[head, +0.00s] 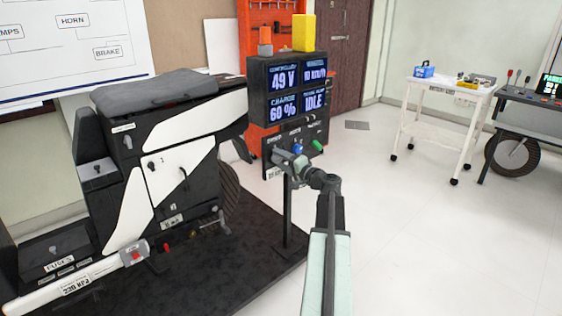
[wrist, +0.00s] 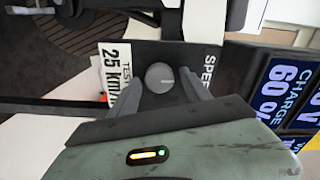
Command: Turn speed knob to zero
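The speed knob (wrist: 160,77) is a round grey knob with a light pointer mark at its right side, in the upper middle of the wrist view. It sits on a dark panel between a "SPEED" label (wrist: 209,72) and a white "TEST 25 km/h" tag (wrist: 116,70). My gripper (wrist: 162,80) has one finger on each side of the knob. The fingers are spread, with narrow gaps that seem to remain beside the knob.
Above the panel a display box (head: 257,85) reads 49 V, 60 % and IDLE. A blue knob (head: 298,148) and a green one (head: 318,145) are close to my gripper. A black-and-white scooter rig (head: 165,135) stands left. Open floor (head: 420,240) lies to the right.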

